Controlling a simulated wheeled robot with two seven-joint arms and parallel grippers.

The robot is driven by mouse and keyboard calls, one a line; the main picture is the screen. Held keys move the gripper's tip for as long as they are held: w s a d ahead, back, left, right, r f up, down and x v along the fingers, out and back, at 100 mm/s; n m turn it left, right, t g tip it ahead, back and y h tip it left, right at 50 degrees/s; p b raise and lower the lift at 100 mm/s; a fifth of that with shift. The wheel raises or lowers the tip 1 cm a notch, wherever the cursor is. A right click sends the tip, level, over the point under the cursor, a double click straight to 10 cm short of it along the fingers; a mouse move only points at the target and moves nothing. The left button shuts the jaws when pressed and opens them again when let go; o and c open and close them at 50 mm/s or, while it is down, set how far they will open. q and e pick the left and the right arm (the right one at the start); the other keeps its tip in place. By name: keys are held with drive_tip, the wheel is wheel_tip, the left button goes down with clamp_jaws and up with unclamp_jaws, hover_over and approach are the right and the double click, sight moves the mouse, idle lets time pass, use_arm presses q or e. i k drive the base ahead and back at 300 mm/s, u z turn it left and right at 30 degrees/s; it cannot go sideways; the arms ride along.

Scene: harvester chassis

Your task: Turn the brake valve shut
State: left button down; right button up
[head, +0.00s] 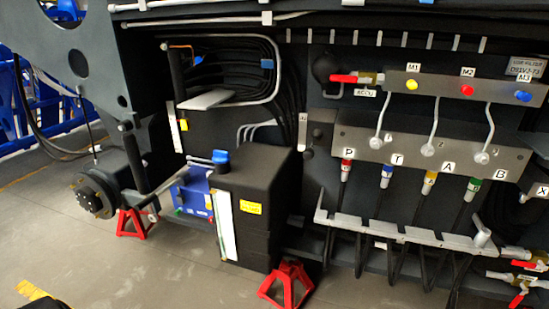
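Several valves with red handles show in the head view. One valve (357,78) sits at the upper middle above a label reading ACCU, with its red lever pointing left along the pipe. Two more are at the lower right edge: an upper valve (523,265) with a red handle lying roughly along its pipe, and a lower valve (518,299) with its red handle slanting down. The small labels beside these two are too small to read, so I cannot tell which is the brake valve. Neither of my grippers is clearly in view.
A grey manifold (440,88) carries yellow, red and blue knobs, with levers and hoses marked P, T, A and B below. A grey bracket rail (400,232) juts out under them. Red stands (287,284) and a dark tank (250,200) are at left.

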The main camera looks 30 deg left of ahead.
sight(519, 263)
drive_tip(key=u, duration=1)
drive_tip(key=k, duration=0.4)
drive_tip(key=u, duration=0.45)
drive_tip(key=i, duration=1)
drive_tip(key=z, duration=0.55)
drive_tip(key=k, duration=0.6)
drive_tip(key=z, duration=1.2)
drive_tip(key=i, duration=0.85)
drive_tip(key=z, duration=0.75)
